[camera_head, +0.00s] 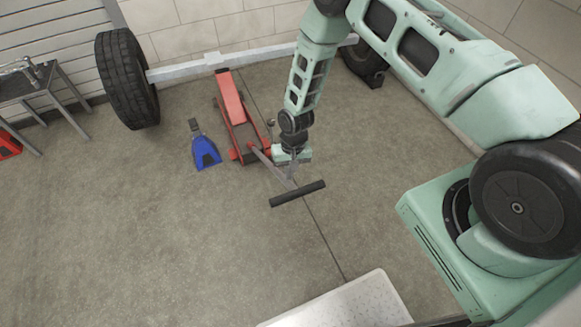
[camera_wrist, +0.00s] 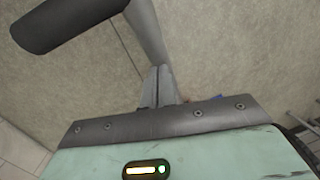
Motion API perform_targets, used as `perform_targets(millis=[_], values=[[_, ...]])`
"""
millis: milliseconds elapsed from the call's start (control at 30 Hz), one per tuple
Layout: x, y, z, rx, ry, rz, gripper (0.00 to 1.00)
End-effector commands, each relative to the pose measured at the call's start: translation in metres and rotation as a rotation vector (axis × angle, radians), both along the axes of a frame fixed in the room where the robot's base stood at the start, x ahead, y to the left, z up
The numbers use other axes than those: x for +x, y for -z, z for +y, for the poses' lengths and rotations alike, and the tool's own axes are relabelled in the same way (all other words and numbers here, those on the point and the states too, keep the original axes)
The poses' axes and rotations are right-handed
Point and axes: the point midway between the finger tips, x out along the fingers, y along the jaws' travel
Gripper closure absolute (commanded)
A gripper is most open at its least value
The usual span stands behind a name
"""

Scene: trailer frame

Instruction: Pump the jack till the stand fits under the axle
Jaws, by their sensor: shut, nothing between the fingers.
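The red floor jack (camera_head: 232,100) stands on the floor with its front end under the grey axle (camera_head: 220,63). Its handle shaft slopes up toward me and ends in a black crossbar (camera_head: 297,194). The blue stand (camera_head: 205,153) is on the floor left of the jack, out from under the axle. My gripper (camera_head: 293,180) is shut and empty, pointing down beside the handle shaft near the crossbar. In the wrist view its fingers (camera_wrist: 159,75) are close against the grey shaft (camera_wrist: 148,35); I cannot tell if they touch. The crossbar (camera_wrist: 65,22) lies beyond.
A black tyre (camera_head: 128,78) is on the axle's left end, and another wheel (camera_head: 365,62) is partly behind my arm. A metal bench (camera_head: 45,85) stands at the left with a red object (camera_head: 8,145) near it. The left front floor is clear.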

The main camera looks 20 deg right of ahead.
Motion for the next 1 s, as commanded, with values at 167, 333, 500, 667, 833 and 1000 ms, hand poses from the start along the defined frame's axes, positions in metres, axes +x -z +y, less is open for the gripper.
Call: perform_targets(millis=[167, 333, 500, 667, 833, 1000], values=[[-0.027, 0.015, 0.0, -0.004, -0.011, 0.059, 1.0], [-0.008, -0.014, -0.002, -0.002, -0.007, 0.029, 1.0], [0.007, -0.046, -0.006, 0.001, -0.002, 0.002, 1.0], [0.003, -0.081, -0.011, 0.0, -0.003, -0.002, 1.0], [-0.002, -0.111, -0.016, 0.001, -0.002, -0.002, 1.0], [-0.006, -0.128, -0.018, 0.001, -0.002, 0.004, 1.0]])
